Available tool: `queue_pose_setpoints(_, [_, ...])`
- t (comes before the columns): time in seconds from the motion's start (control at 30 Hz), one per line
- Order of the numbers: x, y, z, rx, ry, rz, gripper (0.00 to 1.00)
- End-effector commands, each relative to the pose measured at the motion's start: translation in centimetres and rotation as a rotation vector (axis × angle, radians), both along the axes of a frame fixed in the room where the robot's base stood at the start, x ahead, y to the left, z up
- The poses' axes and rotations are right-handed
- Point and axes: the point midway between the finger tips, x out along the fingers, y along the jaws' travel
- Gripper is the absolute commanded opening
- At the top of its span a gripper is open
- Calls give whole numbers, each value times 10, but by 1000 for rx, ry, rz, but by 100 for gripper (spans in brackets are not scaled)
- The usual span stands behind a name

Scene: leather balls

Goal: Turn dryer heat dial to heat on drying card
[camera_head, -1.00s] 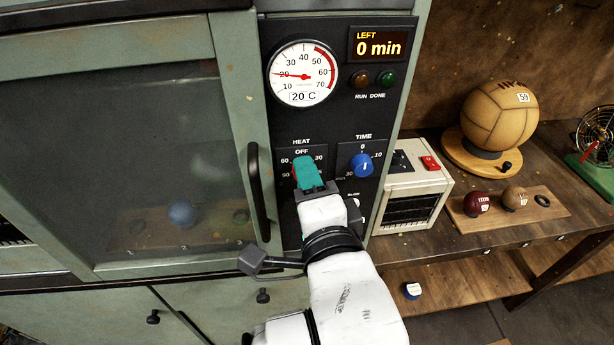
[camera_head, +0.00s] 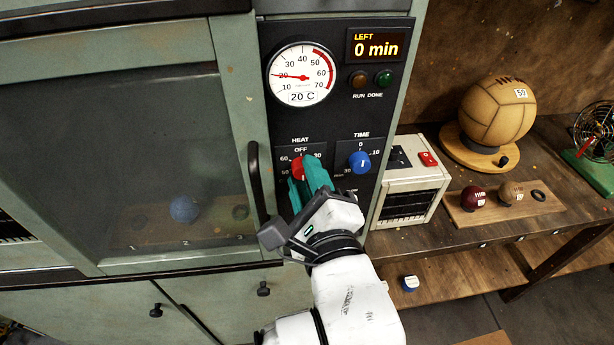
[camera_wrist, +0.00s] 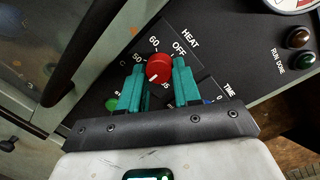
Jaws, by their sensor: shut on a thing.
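The red heat dial (camera_head: 298,168) is on the dryer's black panel, below the words HEAT and OFF. My gripper (camera_head: 305,178) is at the dial, with its teal fingers on either side of it. In the wrist view the red dial (camera_wrist: 159,66) sits between the two teal fingers of the gripper (camera_wrist: 160,78), which are shut on it. A white mark on the dial points to the side away from OFF, between the fingers. The number it meets is too hidden to read. The 60 and 50 marks show beside the dial. I see no drying card.
The blue time dial (camera_head: 359,162) is just right of the heat dial. The gauge (camera_head: 302,75) reads 20 C and the display (camera_head: 376,46) reads 0 min. The dryer door handle (camera_head: 257,183) stands close left of my gripper. A bench (camera_head: 430,236) holds balls at the right.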

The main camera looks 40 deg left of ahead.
Motion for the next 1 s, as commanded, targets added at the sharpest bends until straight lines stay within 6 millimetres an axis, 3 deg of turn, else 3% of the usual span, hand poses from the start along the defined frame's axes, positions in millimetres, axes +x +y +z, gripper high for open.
queue_pose_setpoints(0.5, [0,0,-3,5,18,-1,2])
queue_pose_setpoints(0.53, [0,0,-3,5,18,-1,35])
queue_pose_setpoints(0.77, [0,0,-2,8,15,0,57])
queue_pose_setpoints(1.0, [0,0,-1,9,14,0,58])
